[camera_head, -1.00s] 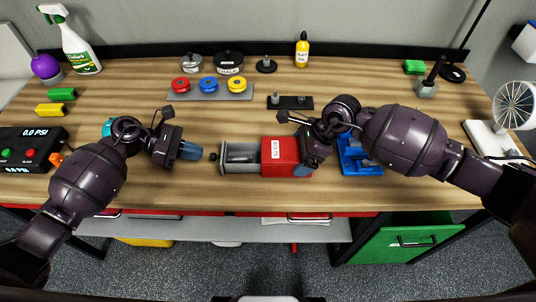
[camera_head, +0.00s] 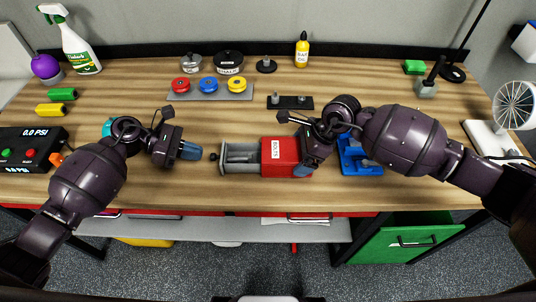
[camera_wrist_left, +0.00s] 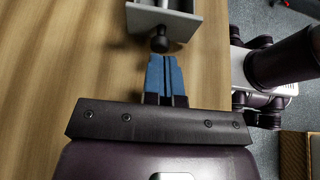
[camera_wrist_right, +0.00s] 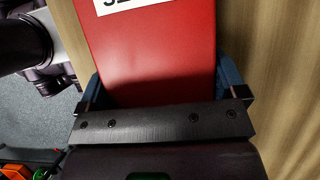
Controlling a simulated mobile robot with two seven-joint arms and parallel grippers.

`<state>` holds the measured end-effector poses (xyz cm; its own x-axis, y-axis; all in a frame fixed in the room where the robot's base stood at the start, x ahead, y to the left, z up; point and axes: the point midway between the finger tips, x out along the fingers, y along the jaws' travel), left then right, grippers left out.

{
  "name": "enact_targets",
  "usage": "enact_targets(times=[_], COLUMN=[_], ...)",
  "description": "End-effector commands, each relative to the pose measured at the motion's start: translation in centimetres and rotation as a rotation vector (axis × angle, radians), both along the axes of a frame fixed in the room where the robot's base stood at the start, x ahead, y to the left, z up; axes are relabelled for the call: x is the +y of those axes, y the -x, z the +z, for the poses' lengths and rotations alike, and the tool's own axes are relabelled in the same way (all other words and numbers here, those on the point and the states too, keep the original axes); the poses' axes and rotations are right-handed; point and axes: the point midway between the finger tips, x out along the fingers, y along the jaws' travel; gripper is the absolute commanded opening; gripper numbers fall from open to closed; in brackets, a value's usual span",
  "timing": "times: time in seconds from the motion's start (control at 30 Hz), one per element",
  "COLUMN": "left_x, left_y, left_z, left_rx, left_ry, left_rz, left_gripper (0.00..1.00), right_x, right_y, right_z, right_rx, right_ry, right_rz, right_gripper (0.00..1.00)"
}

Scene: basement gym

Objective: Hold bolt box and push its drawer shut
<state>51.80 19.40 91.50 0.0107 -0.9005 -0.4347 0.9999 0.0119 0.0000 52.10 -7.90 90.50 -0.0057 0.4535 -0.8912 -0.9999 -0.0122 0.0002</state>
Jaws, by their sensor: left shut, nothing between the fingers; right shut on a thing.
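The red bolt box (camera_head: 279,156) lies on the workbench with a white label reading BOLTS on top. Its grey drawer (camera_head: 241,157) stands open toward the left, with a dark round knob (camera_head: 213,156) at its front. My right gripper (camera_head: 304,157) is shut on the right end of the box; in the right wrist view its blue fingers flank the red box (camera_wrist_right: 150,55). My left gripper (camera_head: 192,151) is shut and empty, just left of the knob. In the left wrist view its closed fingertips (camera_wrist_left: 163,58) point at the knob (camera_wrist_left: 159,43), with a small gap or light contact, I cannot tell which.
A pressure display (camera_head: 30,148) is at far left. The bench's front edge is close.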

Motion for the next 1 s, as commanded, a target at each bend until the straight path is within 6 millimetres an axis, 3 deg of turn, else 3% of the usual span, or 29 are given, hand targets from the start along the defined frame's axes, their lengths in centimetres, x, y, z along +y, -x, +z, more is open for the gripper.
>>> enact_targets(times=[1.0], left_x=[-0.17], left_y=[-0.02], left_z=[-0.64], left_rx=[0.000], left_ry=[0.000], left_rz=[0.001], left_gripper=[0.00], right_x=[0.00], right_y=[0.01], right_z=[-0.01], right_rx=[0.000], right_ry=[0.000], right_rz=[0.000], right_gripper=[0.67])
